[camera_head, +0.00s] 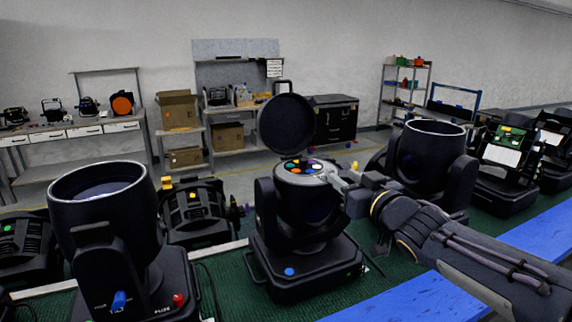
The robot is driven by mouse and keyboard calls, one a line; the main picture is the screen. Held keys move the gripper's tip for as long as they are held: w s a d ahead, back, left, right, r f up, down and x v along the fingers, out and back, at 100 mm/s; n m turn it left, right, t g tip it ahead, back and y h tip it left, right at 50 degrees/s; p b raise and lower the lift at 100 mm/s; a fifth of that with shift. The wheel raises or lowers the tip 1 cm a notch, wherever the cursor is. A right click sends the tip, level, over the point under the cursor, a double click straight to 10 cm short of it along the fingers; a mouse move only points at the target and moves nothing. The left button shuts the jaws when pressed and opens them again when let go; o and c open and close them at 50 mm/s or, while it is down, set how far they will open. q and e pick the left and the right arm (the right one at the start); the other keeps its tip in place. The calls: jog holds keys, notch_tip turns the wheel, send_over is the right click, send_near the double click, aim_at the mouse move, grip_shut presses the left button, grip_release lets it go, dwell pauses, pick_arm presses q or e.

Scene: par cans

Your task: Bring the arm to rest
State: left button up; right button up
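My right arm comes in from the lower right, and its gripper (334,178) is at the right rim of the middle par can (305,208). The fingers are small here, and I cannot tell whether they touch the rim or are open or shut. The middle can is black, stands upright, and shows several coloured discs (299,168) on its top. Its round black lid (287,123) stands raised behind the discs. My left gripper is not in view.
A large open par can (103,215) stands at the left, and another (431,160) stands behind my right arm. More black lamps (197,212) stand on the green mat (235,292). A blue strip (420,300) runs along the front. Workbenches and shelves line the back wall.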

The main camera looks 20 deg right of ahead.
jog(key=s+d+f+m+g+h, duration=0.1)
jog(key=s+f+m+g+h, duration=0.3)
jog(key=s+f, duration=0.75)
jog(key=s+a+f+g+y, duration=0.2)
jog(key=s+a+f+g, duration=0.2)
jog(key=s, duration=0.5)
jog(key=s+a+f+g+y, duration=0.3)
jog(key=s+a+f+g, duration=0.1)
jog(key=s+f, duration=0.3)
jog(key=shift+s+a+f+n, duration=0.15)
jog(key=shift+s+a+n, duration=0.25)
jog(key=shift+s+a, duration=0.35)
jog(key=shift+s+d, duration=0.1)
jog(key=shift+d, duration=0.05)
